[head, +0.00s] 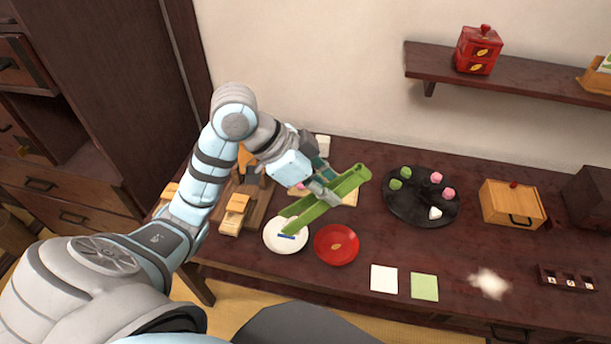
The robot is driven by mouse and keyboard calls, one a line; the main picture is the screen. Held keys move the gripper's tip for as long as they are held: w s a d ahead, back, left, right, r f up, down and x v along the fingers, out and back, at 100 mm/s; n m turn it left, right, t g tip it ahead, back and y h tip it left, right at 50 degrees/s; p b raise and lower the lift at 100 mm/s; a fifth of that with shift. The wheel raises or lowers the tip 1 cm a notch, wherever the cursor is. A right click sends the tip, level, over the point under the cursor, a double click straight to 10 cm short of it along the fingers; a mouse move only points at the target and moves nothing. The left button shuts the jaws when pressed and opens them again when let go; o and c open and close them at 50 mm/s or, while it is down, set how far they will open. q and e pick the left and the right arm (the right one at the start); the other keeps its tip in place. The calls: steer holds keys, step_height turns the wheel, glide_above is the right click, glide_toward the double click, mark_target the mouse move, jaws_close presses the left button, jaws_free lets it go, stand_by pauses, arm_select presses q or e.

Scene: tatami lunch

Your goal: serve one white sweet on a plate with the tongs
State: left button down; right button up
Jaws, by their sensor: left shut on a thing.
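My left gripper (324,190) is shut on the green tongs (345,190), near the middle of their length. The tongs slant across the picture, with their lower-left ends apart and over or near the rim of the white plate (272,243). I cannot tell their exact height. A red plate (336,256) stands to the right of the white one. One white sweet (435,213) sits near the front right of the round black tray (415,205), apart from the tongs. Green sweets (396,184) and pink sweets (449,193) share that tray. My right gripper is out of view.
A white square (384,279) and a green square (424,287) lie at the table's front. A wooden box (512,205) stands right of the tray. Wooden items (234,216) stand at the left. A shelf (500,83) overhangs the back right.

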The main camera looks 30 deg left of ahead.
arm_select(q)
steer(key=w+a+f+n+p, duration=0.2)
steer(key=w+a+f+p, duration=0.25)
steer(key=w, duration=0.35)
steer(key=w+a+f+n+t+y+p, duration=0.1)
steer(key=a+f+p, duration=0.1)
steer(key=a+f, duration=0.4)
step_height(320, 180, down, 3)
steer(key=shift+w+a+f, duration=0.15)
steer(key=shift+w+f, duration=0.05)
steer(key=shift+w, duration=0.05)
step_height(320, 180, down, 9)
steer(key=b, duration=0.9)
